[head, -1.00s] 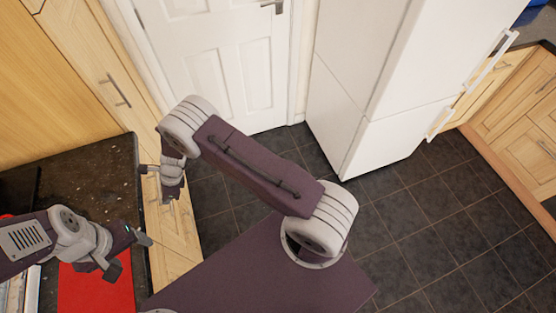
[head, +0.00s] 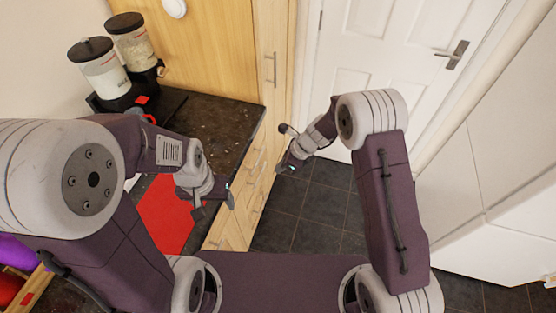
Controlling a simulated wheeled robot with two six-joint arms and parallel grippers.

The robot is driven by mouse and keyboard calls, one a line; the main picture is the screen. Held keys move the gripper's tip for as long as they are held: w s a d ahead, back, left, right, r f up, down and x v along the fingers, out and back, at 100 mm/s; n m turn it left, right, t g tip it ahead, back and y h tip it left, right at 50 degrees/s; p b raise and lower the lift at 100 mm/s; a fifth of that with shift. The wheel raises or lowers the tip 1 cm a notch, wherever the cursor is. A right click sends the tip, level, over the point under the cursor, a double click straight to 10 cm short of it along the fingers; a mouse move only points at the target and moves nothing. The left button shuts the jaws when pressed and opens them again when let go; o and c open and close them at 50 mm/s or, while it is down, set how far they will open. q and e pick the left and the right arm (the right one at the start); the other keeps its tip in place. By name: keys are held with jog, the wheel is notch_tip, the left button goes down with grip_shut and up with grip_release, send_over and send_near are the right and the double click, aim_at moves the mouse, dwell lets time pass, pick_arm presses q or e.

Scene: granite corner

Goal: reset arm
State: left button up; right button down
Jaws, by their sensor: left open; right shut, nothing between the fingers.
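My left gripper (head: 215,206) is open and empty. It hangs over the front part of the dark counter, beside and above a red mat (head: 166,212). My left arm bends in from the left edge. My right gripper (head: 283,166) is shut with nothing in it. It is in front of the wooden drawers, over the dark floor, apart from the counter. My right arm is folded up on the right side.
The dark counter (head: 222,128) carries two lidded jars (head: 103,72) on a black stand at the back. Wooden drawers (head: 238,217) stand below its edge. A white door (head: 385,45) is behind, with white units at right. Tiled floor (head: 322,205) is clear between. Red and purple items lie at lower left.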

jog(key=w+d+r+t, duration=0.2)
jog(key=w+r, duration=0.1)
jog(key=r, duration=0.4)
jog(key=s+d+r+n+h, duration=0.1)
jog(key=s+d+r+n, duration=0.2)
jog(key=s+d+r, duration=0.35)
jog(key=s+d+f+n+g+h, duration=0.1)
jog(key=s+d+n+h, duration=0.1)
jog(key=s+d+n, duration=0.3)
jog(key=s+d+f+n+g+h, duration=0.1)
jog(key=s+d+n, duration=0.4)
jog(key=s+n, duration=0.5)
jog(key=f+n, duration=0.1)
jog(key=n, duration=0.2)
jog(key=shift+f+h, duration=0.25)
jog(key=shift+h, duration=0.15)
